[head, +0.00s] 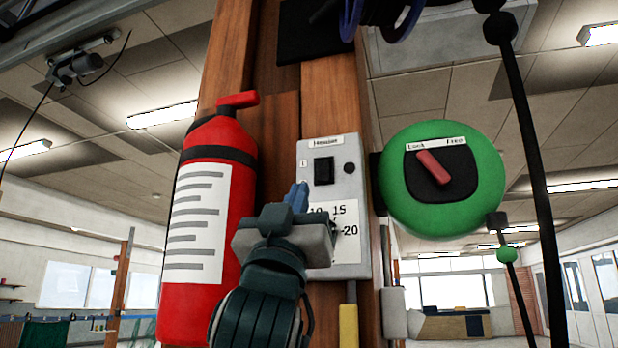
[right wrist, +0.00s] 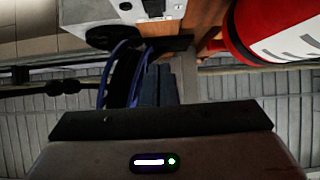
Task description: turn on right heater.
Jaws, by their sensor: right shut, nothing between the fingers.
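A grey heater control box (head: 347,185) is fixed to a wooden post in the head view. It has a label at the top, a black rocker switch (head: 324,170), a small round black spot beside it, and a dial scale (head: 340,209) with numbers such as 15 and 20 below. My right gripper (head: 297,196) is shut and empty, its blue fingers pointing up just left of and below the switch. It hides part of the dial. In the right wrist view the fingers (right wrist: 158,80) point toward the pale box (right wrist: 150,10) at the top. Contact cannot be told. My left gripper is not in view.
A red fire extinguisher (head: 205,205) hangs close on the left. A green round unit (head: 470,180) with a red lever (head: 433,167) sits on the right. A black cable (head: 530,140) runs down further right. Purple hose loops (head: 350,18) hang above the box.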

